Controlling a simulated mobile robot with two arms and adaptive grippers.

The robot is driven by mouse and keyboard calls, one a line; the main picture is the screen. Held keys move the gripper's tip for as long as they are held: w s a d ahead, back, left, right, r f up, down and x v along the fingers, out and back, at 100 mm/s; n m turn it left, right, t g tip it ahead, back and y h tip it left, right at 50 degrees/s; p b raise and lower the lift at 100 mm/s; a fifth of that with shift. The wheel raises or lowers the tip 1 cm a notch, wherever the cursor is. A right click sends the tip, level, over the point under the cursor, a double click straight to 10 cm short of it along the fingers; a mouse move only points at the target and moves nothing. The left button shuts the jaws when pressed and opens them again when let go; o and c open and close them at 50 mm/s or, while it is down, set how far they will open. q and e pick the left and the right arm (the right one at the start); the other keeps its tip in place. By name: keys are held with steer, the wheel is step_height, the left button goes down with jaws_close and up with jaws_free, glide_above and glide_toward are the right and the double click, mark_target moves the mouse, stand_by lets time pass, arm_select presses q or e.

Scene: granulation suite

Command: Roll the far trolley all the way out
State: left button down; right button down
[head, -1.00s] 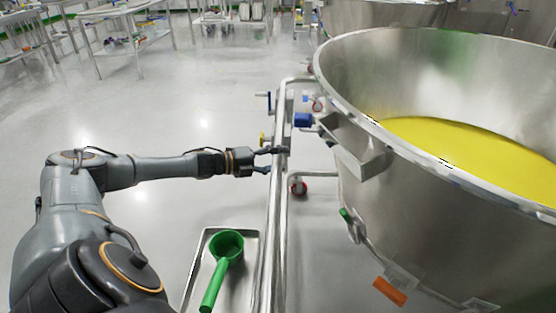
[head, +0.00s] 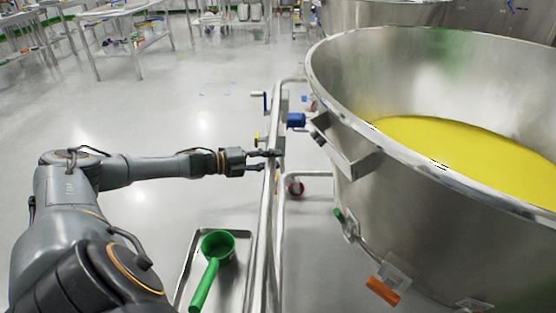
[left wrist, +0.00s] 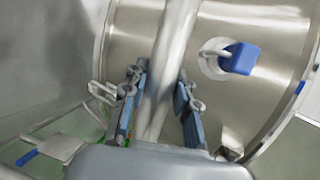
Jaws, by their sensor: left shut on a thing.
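A trolley with a steel-tube frame (head: 268,215) carries a large round steel bowl (head: 420,215) of yellow powder (head: 450,150). My left gripper (head: 272,160) reaches in from the left and is shut on the frame's upright-looking tube, beside the bowl. In the left wrist view, the two fingers of my left gripper (left wrist: 161,75) lie on either side of the steel tube (left wrist: 172,60), with the bowl wall behind. My right gripper is out of view.
A metal tray (head: 190,262) with a green scoop (head: 217,245) is near the bottom, left of the frame. A second steel vessel (head: 385,14) stands behind the bowl. Steel tables (head: 125,12) line the back. The floor (head: 150,110) on the left is wide and clear.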

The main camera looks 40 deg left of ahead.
arm_select(q)
steer(key=shift+s+a+f, duration=0.15)
steer(key=shift+s+a, duration=0.15)
steer(key=shift+a, duration=0.3)
steer(key=c, duration=1.2)
jaws_free()
steer(key=shift+s+a, duration=0.1)
steer(key=shift+o, duration=0.9)
steer(key=shift+s+a, duration=0.15)
steer(key=shift+s, duration=0.1)
steer(key=shift+w, duration=0.1)
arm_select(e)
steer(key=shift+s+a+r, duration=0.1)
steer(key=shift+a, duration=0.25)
arm_select(q)
steer(key=shift+d, duration=0.2)
steer(key=v, duration=1.2)
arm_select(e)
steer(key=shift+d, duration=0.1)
arm_select(q)
steer(key=shift+a, duration=0.1)
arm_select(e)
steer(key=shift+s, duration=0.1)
